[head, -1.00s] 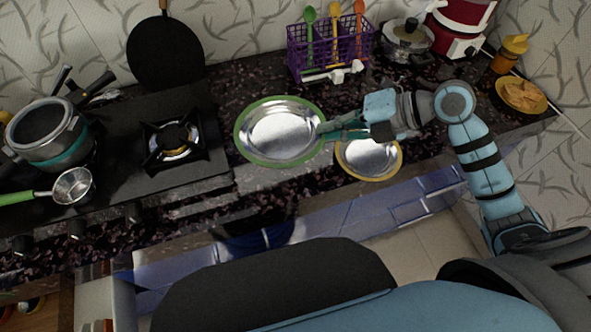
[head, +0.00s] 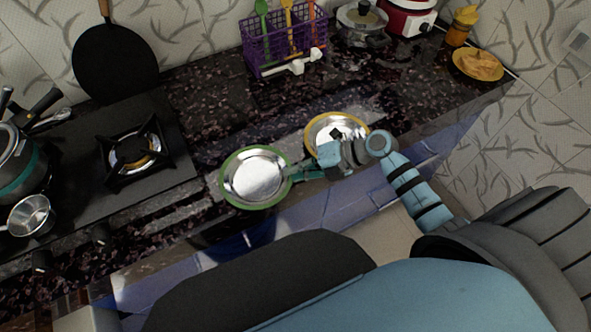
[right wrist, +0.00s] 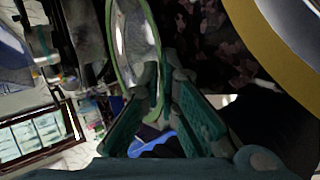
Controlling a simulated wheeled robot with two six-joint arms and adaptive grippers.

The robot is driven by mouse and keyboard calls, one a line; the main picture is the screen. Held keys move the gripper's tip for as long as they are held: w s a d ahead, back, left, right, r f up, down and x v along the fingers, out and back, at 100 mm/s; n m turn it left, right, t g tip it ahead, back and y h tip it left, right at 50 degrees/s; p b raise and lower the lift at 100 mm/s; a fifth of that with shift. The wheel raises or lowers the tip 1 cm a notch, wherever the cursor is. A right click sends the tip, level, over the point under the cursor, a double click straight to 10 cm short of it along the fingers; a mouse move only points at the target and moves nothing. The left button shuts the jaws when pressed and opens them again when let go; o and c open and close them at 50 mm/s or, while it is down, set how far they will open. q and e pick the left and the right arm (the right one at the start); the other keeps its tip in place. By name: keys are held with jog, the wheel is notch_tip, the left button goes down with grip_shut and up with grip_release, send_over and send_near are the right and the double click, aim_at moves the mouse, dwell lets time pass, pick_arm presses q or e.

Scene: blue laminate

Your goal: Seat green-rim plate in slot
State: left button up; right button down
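The green-rim plate (head: 255,178) has a shiny silver middle and shows left of center in the head view, over the counter's front edge. My right gripper (head: 294,173) is shut on its right-hand rim. In the right wrist view the plate (right wrist: 138,45) appears nearly edge-on, its rim between the two finger pads of the gripper (right wrist: 163,90). No slot can be made out clearly in either view. My left gripper is not in view.
A yellow-rim plate (head: 334,128) lies on the counter behind my right gripper. A purple basket (head: 283,45) with utensils stands at the back. A stove burner (head: 136,151), black pan (head: 114,62) and ladle (head: 31,215) are left. Counter between basket and plates is clear.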

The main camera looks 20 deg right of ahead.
jog(key=c, duration=1.8)
grip_release()
jog(key=shift+f+b, duration=0.2)
jog(key=shift+b, duration=0.2)
jog(key=v, duration=1.4)
jog(key=shift+s+r+p, duration=0.15)
jog(key=shift+r+p, duration=0.05)
jog(key=shift+p, duration=0.25)
jog(key=shift+d, duration=0.1)
